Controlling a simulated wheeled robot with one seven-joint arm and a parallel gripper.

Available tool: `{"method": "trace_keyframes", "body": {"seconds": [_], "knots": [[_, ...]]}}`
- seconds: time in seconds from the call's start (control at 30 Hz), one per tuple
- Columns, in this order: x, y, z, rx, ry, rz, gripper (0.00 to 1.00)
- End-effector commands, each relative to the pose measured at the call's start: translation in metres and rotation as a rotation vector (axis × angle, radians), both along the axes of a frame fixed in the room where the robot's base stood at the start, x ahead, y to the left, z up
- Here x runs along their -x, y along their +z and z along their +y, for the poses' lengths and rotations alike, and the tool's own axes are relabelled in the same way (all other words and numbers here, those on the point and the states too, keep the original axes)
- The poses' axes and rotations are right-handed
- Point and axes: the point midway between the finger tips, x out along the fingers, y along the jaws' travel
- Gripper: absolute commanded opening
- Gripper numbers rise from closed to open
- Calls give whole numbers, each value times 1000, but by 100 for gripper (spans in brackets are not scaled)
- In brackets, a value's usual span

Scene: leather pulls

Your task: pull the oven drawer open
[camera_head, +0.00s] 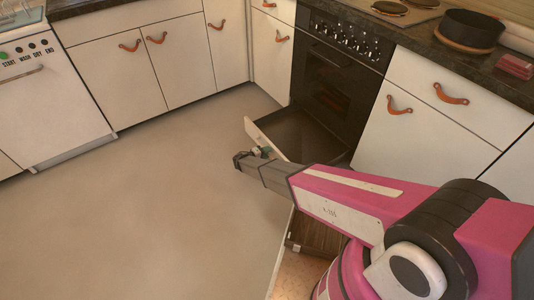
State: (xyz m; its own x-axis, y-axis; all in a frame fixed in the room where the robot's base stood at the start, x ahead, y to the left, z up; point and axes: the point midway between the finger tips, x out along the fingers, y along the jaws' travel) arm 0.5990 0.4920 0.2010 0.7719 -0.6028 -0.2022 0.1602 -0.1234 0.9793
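The black oven (338,75) stands between white cabinets in the upper right. The drawer (303,135) under it is pulled out, showing a dark inside. Its white front panel (257,132) stands out over the floor, clear of the oven. My pink arm reaches in from the lower right. My gripper (241,161) is by the near end of the drawer front, on its outer side. A small greenish and dark part (262,152) shows beside the gripper against the drawer front. The arm hides the drawer's near corner. Whether the fingers grip a pull cannot be seen.
Another open compartment (315,234) with a brown inside shows below my arm, with a white panel (282,255) at its left. A dark pot (470,30) stands on the right counter. A white dishwasher (50,95) is at far left. The floor (150,205) left of my gripper is clear.

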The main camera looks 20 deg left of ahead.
Motion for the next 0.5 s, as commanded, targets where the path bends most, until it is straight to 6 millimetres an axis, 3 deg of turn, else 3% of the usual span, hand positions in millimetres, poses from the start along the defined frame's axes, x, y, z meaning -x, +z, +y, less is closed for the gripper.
{"method": "trace_keyframes", "body": {"seconds": [0.3,0.5], "knots": [[1,1,1,0,1,-1,38],[18,6,14,0,3,-1,38]]}}
